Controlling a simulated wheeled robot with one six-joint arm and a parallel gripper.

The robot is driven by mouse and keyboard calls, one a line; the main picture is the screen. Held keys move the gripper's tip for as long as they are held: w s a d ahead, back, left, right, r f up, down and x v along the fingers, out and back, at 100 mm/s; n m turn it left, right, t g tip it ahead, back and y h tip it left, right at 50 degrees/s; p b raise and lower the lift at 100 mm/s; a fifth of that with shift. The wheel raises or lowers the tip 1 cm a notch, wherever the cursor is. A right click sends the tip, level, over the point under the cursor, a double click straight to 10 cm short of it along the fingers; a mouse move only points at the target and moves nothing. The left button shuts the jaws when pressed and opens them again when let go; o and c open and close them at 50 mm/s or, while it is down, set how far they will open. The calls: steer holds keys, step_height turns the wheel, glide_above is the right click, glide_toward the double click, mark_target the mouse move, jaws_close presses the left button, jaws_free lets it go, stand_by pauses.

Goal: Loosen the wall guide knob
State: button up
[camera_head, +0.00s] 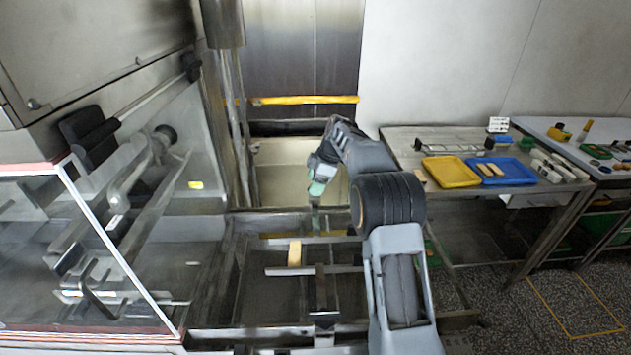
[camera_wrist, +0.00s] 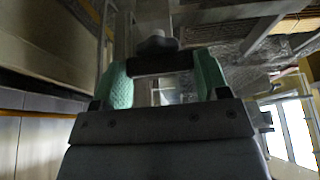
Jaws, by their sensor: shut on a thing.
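My gripper (camera_head: 317,186) reaches down and left over the machine's metal frame in the head view. Its green finger pads show in the wrist view, one on each side of a dark knob (camera_wrist: 160,63), which I take to be the wall guide knob. My gripper (camera_wrist: 163,68) is shut on this knob, with the pads against its two ends. A grey rounded part (camera_wrist: 157,44) sits just beyond the knob on a light metal post. In the head view I cannot make out the knob behind the fingers.
A clear guarded enclosure (camera_head: 90,260) stands at the left. Metal rails and a small yellowish block (camera_head: 295,253) lie below my arm. A yellow bar (camera_head: 305,99) crosses behind. At the right, a table holds a yellow tray (camera_head: 451,172) and a blue tray (camera_head: 525,176).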

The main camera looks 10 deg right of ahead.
stand_by(0.4)
steer(key=o, duration=0.9)
steer(key=shift+o, duration=0.2)
steer(key=w+p+v, duration=0.1)
steer(key=v, duration=1.2)
steer(key=shift+s+d+r, duration=0.2)
steer(key=shift+s+r, duration=0.2)
steer(key=shift+s, duration=0.1)
